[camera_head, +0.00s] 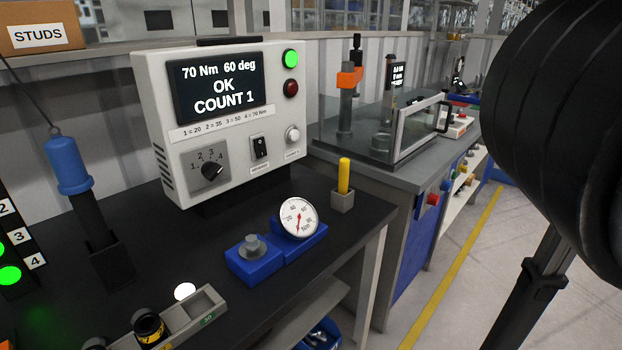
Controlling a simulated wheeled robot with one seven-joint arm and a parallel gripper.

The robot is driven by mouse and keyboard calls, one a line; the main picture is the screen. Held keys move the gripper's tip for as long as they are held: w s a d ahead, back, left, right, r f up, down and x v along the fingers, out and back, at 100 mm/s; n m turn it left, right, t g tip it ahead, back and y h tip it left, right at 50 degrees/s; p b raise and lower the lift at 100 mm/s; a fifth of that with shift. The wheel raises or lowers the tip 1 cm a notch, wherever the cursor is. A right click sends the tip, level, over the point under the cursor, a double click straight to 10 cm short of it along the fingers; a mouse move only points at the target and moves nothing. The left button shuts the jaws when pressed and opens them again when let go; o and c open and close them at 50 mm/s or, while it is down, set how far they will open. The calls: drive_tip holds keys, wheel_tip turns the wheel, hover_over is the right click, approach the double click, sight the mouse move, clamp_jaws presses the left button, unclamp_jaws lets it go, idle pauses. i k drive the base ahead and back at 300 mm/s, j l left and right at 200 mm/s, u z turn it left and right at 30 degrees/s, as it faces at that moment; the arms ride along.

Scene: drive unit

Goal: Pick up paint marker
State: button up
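The paint marker (344,173) is a short yellow stick with a rounded top. It stands upright in a small grey block holder (342,201) near the right edge of the dark bench. Its lower end is hidden inside the holder. My gripper is not in view; a large black rounded part at the right edge looks like my arm, well apart from the marker.
A torque controller box (230,118) stands left of the marker. A blue fixture with a dial gauge (299,217) sits in front. A second bench (375,172) stands behind.

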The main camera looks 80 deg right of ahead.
sight(343, 185)
drive_tip(key=i+z, duration=0.3)
drive_tip(key=z, duration=0.2)
drive_tip(key=i+j+z, duration=0.2)
drive_tip(key=z, duration=0.25)
drive_tip(key=i+z, duration=0.1)
drive_tip(key=z, duration=1.1)
drive_tip(key=u, duration=2.9)
drive_tip(key=z, duration=2.9)
